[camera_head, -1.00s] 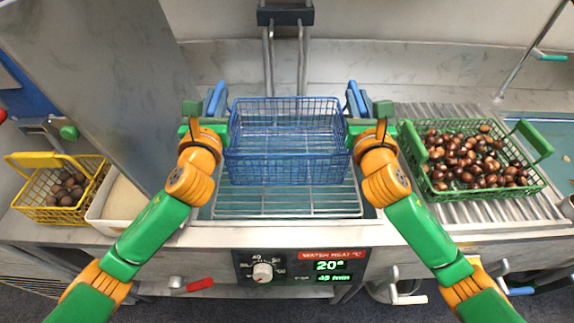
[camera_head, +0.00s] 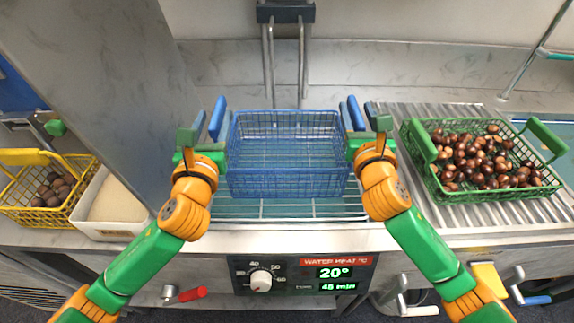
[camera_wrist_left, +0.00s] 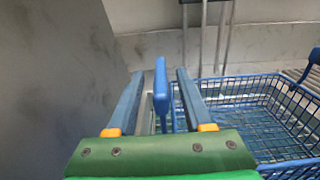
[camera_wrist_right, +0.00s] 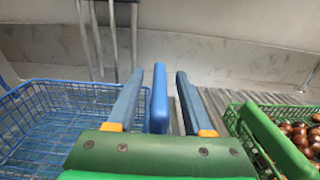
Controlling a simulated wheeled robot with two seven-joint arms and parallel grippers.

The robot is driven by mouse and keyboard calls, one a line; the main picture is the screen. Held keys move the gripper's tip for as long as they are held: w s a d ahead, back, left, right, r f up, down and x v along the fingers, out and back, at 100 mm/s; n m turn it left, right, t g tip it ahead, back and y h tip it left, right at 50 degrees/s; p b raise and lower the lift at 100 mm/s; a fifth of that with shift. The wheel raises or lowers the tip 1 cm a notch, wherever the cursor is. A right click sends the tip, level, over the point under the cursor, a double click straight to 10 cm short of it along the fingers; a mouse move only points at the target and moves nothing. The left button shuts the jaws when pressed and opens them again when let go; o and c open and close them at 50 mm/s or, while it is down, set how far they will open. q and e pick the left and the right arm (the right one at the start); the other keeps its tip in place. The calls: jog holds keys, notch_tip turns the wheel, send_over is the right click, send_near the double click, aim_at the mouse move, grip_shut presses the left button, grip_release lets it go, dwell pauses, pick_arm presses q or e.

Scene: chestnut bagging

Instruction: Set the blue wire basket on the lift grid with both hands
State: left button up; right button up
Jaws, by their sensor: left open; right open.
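The blue wire basket (camera_head: 288,182) is empty and level. It appears to rest on the lift grid (camera_head: 290,208), whose front bars show below it; the contact is hidden. My left gripper (camera_wrist_left: 158,78) is open, its two fingers on either side of the basket's left blue handle (camera_wrist_left: 162,95). My right gripper (camera_wrist_right: 160,76) is open, its fingers on either side of the right blue handle (camera_wrist_right: 158,100). In the head view, the left handle (camera_head: 217,117) and right handle (camera_head: 356,113) stand upright at the basket's ends.
A green basket of chestnuts (camera_head: 482,204) stands on the ribbed surface at right. A yellow basket (camera_head: 40,217) and white tub (camera_head: 108,228) are at left. A grey panel (camera_head: 110,75) rises close to my left arm. Lift rods (camera_head: 270,65) stand behind.

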aim_at(211, 130)
pick_arm(q)
jog(key=s, duration=0.4)
jog(key=shift+s, duration=0.2)
pick_arm(e)
jog(key=shift+s+r, duration=0.1)
jog(key=shift+s, duration=0.2)
jog(key=s, duration=0.7)
jog(key=shift+s, duration=0.15)
